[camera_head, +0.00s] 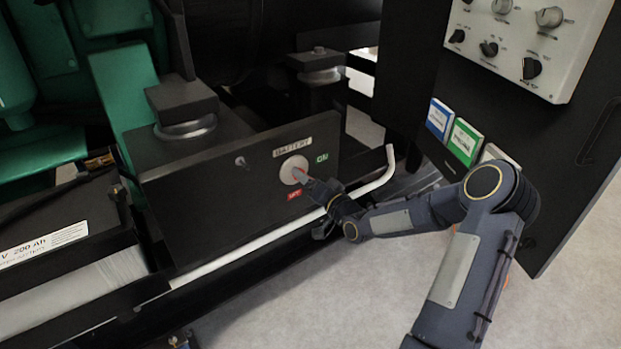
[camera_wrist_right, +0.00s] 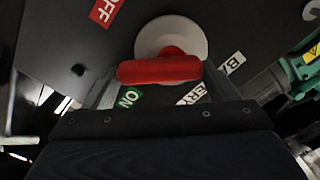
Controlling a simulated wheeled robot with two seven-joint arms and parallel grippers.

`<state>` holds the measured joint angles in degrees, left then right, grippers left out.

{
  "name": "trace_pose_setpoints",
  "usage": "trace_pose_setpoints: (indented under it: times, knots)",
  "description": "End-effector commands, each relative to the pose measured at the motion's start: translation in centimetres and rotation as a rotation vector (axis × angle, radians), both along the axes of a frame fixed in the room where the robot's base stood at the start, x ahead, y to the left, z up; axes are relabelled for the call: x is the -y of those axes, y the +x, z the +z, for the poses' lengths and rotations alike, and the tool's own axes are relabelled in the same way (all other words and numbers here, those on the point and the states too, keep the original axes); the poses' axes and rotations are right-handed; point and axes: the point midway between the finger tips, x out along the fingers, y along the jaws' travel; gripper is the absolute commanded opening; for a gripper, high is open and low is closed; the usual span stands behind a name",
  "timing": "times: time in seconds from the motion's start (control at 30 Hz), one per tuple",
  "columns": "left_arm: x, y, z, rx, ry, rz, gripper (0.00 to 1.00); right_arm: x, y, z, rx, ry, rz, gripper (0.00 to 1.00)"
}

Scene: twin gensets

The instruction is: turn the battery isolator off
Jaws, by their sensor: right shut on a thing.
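The battery isolator (camera_head: 293,169) is a round pale disc with a red handle on a dark panel (camera_head: 220,200). In the right wrist view the disc (camera_wrist_right: 150,40) shows behind the red handle (camera_wrist_right: 160,70), which lies nearly level across the picture. My right gripper (camera_head: 303,177) is shut on the handle. The green ON label (camera_head: 321,157) is right of the disc, the red OFF label (camera_head: 294,194) below it, and the BATTERY label (camera_head: 292,147) above. I cannot tell exactly which label the handle points at. My left gripper is not in view.
A white rail (camera_head: 270,230) runs below the panel and bends up at its right end. A control box with knobs (camera_head: 530,45) and several coloured cards (camera_head: 464,142) are on a dark cabinet at right. A battery (camera_head: 75,270) sits at left. Bare floor shows below.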

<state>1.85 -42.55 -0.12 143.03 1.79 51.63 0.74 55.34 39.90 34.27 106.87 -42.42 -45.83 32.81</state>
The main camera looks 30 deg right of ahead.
Motion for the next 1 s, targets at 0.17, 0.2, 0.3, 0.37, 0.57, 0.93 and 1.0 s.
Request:
trace_pose_setpoints:
  times: [0.17,0.2,0.3,0.37,0.57,0.93,1.0]
  knots:
    - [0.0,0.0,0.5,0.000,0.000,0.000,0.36,-0.1,-0.1,-0.2,-0.015,0.170,-0.001,0.57]
    - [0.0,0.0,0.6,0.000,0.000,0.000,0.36,-0.1,0.0,-0.2,-0.018,0.208,-0.001,0.57]
    - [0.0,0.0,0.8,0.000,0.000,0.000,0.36,-0.2,-0.1,-0.4,-0.025,0.302,-0.001,0.57]
    - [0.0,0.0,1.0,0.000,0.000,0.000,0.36,-0.2,-0.1,-0.4,-0.030,0.359,-0.001,0.57]
    - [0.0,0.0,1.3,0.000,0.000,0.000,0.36,-0.5,-0.1,-0.6,-0.042,0.528,-0.001,0.57]
    - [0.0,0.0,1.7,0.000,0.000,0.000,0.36,-0.7,-0.1,-0.8,-0.060,0.733,-0.001,0.57]
    - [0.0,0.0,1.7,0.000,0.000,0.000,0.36,-0.8,-0.1,-0.8,-0.061,0.753,-0.001,0.57]
